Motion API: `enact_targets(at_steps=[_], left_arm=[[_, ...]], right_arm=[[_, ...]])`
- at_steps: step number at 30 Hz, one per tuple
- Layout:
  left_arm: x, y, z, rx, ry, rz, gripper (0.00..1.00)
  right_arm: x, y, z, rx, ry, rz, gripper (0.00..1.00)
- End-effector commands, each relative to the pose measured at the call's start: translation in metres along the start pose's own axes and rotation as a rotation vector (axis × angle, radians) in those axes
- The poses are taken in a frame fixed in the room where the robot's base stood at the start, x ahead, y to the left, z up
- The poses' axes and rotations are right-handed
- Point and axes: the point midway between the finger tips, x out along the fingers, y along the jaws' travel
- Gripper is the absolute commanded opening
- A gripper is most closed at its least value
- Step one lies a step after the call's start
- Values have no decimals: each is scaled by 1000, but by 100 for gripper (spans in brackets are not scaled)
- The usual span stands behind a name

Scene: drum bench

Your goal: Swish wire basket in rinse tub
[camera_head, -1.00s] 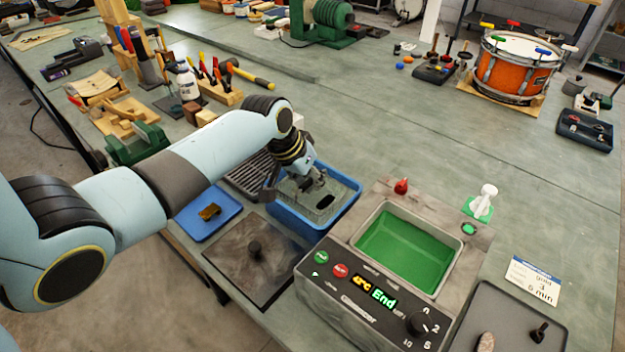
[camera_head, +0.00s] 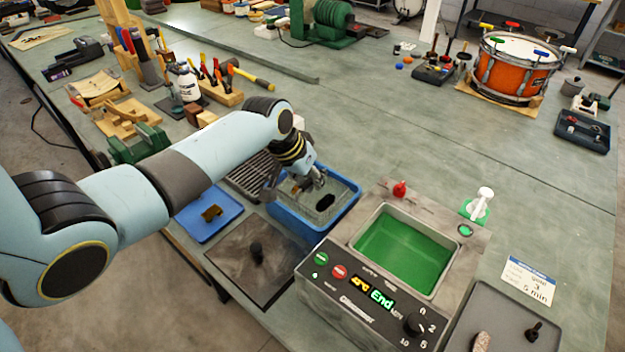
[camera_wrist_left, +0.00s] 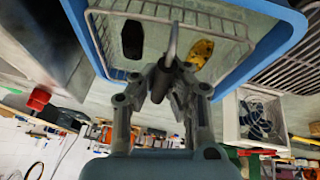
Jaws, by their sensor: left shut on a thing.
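The blue rinse tub (camera_head: 352,208) stands on the bench left of the cleaner. It also shows in the left wrist view (camera_wrist_left: 284,42). The wire basket (camera_wrist_left: 215,15) is at the tub, within its rim as seen from the wrist. A black piece (camera_wrist_left: 132,40) and a yellow piece (camera_wrist_left: 200,52) show inside the basket. My left gripper (camera_head: 314,178) is over the tub. In the left wrist view its fingers (camera_wrist_left: 164,78) are shut on the basket's upright handle (camera_wrist_left: 173,42). How deep the basket sits is unclear. My right gripper is out of view.
The cleaner (camera_head: 362,318) with green liquid (camera_head: 405,250) adjoins the tub; its display reads "End". A dark plate (camera_head: 240,275) with a knob lies in front. A blue tray (camera_head: 190,225) and a dark rack (camera_head: 245,185) flank the tub's left.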

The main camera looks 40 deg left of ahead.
Motion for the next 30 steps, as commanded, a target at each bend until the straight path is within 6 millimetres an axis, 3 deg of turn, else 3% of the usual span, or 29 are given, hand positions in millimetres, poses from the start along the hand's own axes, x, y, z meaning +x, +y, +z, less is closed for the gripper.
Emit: enact_targets(at_steps=[1,6,18,30], left_arm=[[-10,2,-5,0,1,0,0],[-26,5,-11,0,2,0,0],[-60,10,-25,1,2,0,0],[-65,12,-27,0,0,0,0]], right_arm=[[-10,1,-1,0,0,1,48],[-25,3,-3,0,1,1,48],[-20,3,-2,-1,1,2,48],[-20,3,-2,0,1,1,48]])
